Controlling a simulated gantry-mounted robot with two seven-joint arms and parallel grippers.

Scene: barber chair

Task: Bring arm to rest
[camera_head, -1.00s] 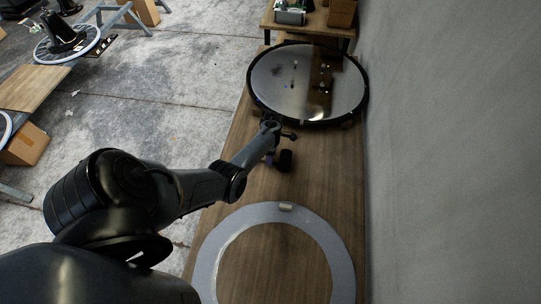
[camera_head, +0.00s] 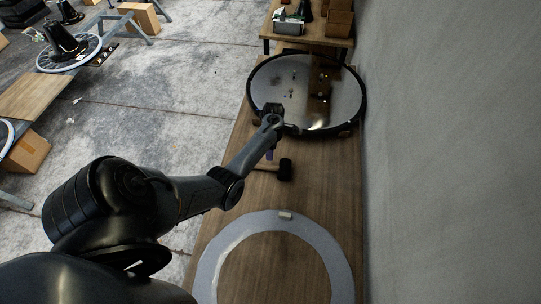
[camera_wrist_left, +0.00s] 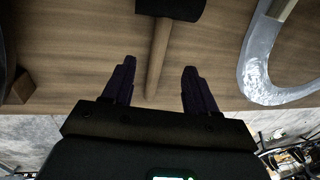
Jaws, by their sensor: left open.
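My left arm reaches from the lower left over the wooden bench (camera_head: 262,195). My left gripper (camera_head: 269,154) is mostly hidden by its wrist in the head view. In the left wrist view, the gripper's (camera_wrist_left: 159,68) two dark purple fingers are apart with nothing held between them. A mallet (camera_head: 286,170) with a black head and wooden handle lies on the bench just beside the gripper. In the wrist view, the mallet's handle (camera_wrist_left: 159,55) runs toward the gap between the fingers; I cannot tell the height of the fingers above it.
A round black-rimmed mirror (camera_head: 345,92) lies on the bench beyond my wrist. A grey ring (camera_head: 335,250) with a small light block (camera_head: 286,215) lies nearer. A grey wall (camera_head: 450,150) bounds the right. Open concrete floor (camera_head: 150,110) lies to the left.

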